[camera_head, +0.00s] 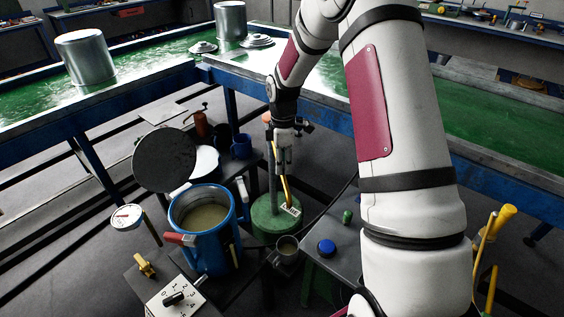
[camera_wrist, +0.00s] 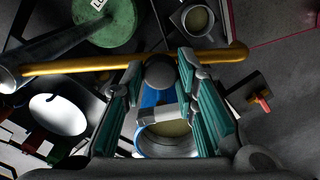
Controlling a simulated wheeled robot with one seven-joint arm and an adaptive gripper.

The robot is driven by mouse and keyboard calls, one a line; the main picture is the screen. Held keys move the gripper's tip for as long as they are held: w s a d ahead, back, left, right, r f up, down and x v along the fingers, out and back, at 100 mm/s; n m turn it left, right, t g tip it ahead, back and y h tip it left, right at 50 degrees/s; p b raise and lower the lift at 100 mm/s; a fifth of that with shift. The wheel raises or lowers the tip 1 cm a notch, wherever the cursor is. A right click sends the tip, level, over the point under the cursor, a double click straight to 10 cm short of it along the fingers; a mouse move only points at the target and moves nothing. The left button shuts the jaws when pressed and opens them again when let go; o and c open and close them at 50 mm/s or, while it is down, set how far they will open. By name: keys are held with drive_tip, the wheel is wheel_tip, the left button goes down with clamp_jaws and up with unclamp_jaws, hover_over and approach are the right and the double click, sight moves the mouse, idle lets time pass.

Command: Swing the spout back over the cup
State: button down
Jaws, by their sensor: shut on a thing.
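The yellow spout (camera_wrist: 85,64) runs across the wrist view from a grey post (camera_wrist: 45,50) at left to an elbow (camera_wrist: 240,52) at right. It also shows in the head view (camera_head: 287,190), below my gripper and above the green base (camera_head: 268,229). My gripper (camera_head: 284,160) has its teal fingers (camera_wrist: 160,85) on either side of a dark round knob (camera_wrist: 160,72) on the spout, and is shut on it. The grey cup (camera_head: 287,250) stands in front of the green base; in the wrist view (camera_wrist: 196,19) it holds pale liquid. The spout's end appears beside the cup, not over it.
A blue pot (camera_head: 184,222) of liquid, its dark round lid (camera_head: 164,160) raised, stands left of the cup. A dial gauge (camera_head: 126,217) and a numbered knob panel (camera_head: 176,300) are near it. A blue button (camera_head: 326,247) is on the grey stand at right.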

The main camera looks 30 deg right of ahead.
drive_tip(key=c, duration=1.2)
unclamp_jaws()
drive_tip(key=shift+s+d, duration=0.1)
drive_tip(key=shift+d, duration=0.05)
drive_tip(key=shift+c, duration=0.2)
wheel_tip(320, 180, up, 12)
